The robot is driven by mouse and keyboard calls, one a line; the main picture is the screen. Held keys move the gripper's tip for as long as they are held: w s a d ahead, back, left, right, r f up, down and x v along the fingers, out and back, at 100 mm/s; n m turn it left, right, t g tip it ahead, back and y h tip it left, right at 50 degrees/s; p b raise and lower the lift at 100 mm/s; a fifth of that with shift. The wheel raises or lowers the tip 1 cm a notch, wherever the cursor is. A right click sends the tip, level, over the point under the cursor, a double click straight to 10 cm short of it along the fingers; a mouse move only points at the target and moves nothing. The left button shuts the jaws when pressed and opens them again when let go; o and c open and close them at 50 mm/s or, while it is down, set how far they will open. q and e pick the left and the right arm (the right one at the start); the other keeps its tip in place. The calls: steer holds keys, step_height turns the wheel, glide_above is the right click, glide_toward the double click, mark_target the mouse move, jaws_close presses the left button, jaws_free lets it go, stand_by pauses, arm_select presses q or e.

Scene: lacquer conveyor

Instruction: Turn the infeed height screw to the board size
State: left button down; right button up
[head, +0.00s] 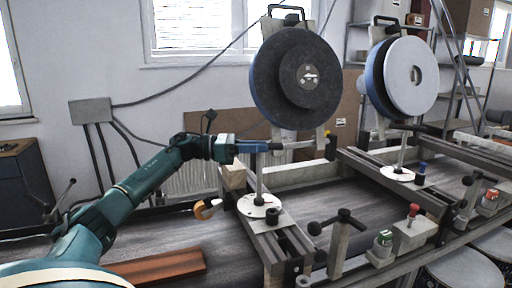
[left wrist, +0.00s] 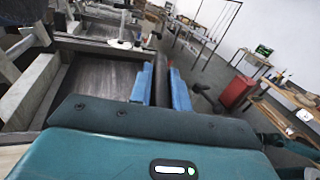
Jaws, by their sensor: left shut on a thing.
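The infeed height screw (head: 259,183) is an upright metal rod above a round pale dial plate (head: 245,207), below the large black wheel. A light bar (head: 298,145) at its top runs right to a dark grip with a yellow top (head: 331,147). My left gripper (head: 268,146), with blue fingers, is at the top of the screw. In the left wrist view it is shut on a dark round bar (left wrist: 160,78), which looks like part of the screw's crank; which part is unclear. Dial markings are too small to read. My right gripper is not in view.
A black wheel (head: 276,75) hangs close above my left gripper. A second station with a grey wheel (head: 411,75) and its own screw stands right. A black-handled clamp (head: 337,222) and a red-knobbed box (head: 412,232) line the front rail. An orange-brown board (head: 155,267) lies front left.

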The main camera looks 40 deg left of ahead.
arm_select(q)
steer(key=shift+w+a+m+g+h+b, duration=0.15)
steer(key=shift+m+g+h+b, duration=0.35)
steer(key=shift+m+g+h, duration=0.75)
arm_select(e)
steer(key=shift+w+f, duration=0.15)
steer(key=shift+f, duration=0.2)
arm_select(q)
steer(key=shift+r+m+g+h+b, duration=0.1)
steer(key=shift+m+g+h+b, duration=0.25)
steer(key=shift+g, duration=0.4)
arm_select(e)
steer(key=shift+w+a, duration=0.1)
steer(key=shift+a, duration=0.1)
arm_select(q)
steer(key=shift+m+g, duration=0.3)
steer(key=shift+g, duration=0.2)
steer(key=shift+b, duration=0.3)
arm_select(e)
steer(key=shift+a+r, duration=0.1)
arm_select(q)
steer(key=shift+m+g+h, duration=0.3)
steer(key=shift+m+g, duration=0.1)
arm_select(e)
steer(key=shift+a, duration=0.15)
arm_select(q)
steer(key=c, duration=1.3)
jaws_free()
